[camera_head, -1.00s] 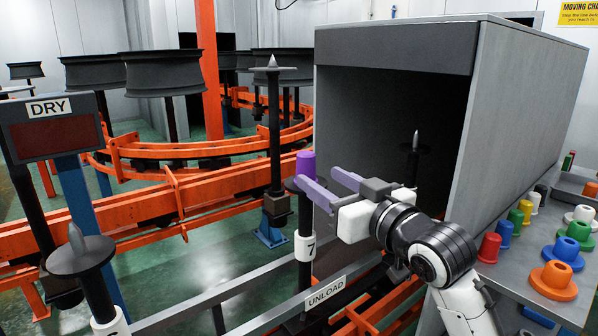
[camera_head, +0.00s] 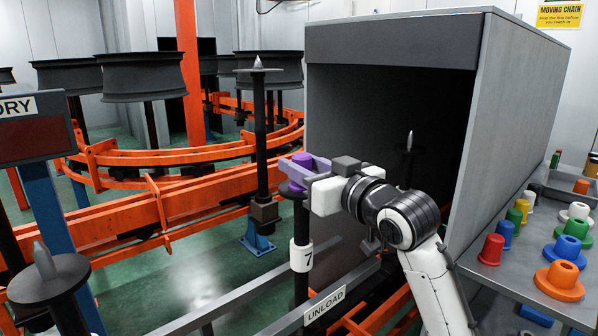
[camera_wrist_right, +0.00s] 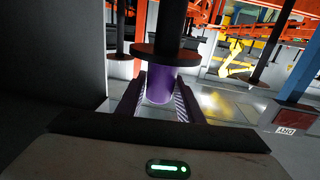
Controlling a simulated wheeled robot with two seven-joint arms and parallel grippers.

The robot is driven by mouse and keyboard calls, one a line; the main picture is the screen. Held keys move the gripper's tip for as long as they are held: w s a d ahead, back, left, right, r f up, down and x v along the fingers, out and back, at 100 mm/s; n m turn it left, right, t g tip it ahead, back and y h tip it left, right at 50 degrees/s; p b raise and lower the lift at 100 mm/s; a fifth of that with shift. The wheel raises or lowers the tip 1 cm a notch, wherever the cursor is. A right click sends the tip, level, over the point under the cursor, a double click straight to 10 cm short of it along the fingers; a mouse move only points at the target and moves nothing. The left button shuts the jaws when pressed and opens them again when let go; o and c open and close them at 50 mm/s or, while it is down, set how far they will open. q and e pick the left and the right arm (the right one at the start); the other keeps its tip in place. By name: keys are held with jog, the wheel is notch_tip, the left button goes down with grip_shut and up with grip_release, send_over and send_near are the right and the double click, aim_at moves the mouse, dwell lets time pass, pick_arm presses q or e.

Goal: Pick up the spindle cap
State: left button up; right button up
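The spindle cap is a purple cylinder (camera_head: 302,159) on top of spindle 7, above a dark round disc. My right gripper (camera_head: 304,168) reaches it from the right in the head view, with one purple finger on the near side and one on the far side. In the right wrist view the cap (camera_wrist_right: 160,88) stands between the two fingers, next to the spindle's disc (camera_wrist_right: 165,53). The fingers look open around the cap, with narrow gaps; firm contact does not show. The fingers partly hide the cap in the head view. My left gripper is not in view.
A grey tunnel housing (camera_head: 390,46) stands right behind my right arm, with a bare spindle (camera_head: 408,150) at its mouth. A side table (camera_head: 487,262) holds several coloured caps. An UNLOAD rail (camera_head: 325,303) runs in front. A taller bare spindle (camera_head: 260,130) stands to the left.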

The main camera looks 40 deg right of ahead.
jog(key=c, duration=0.6)
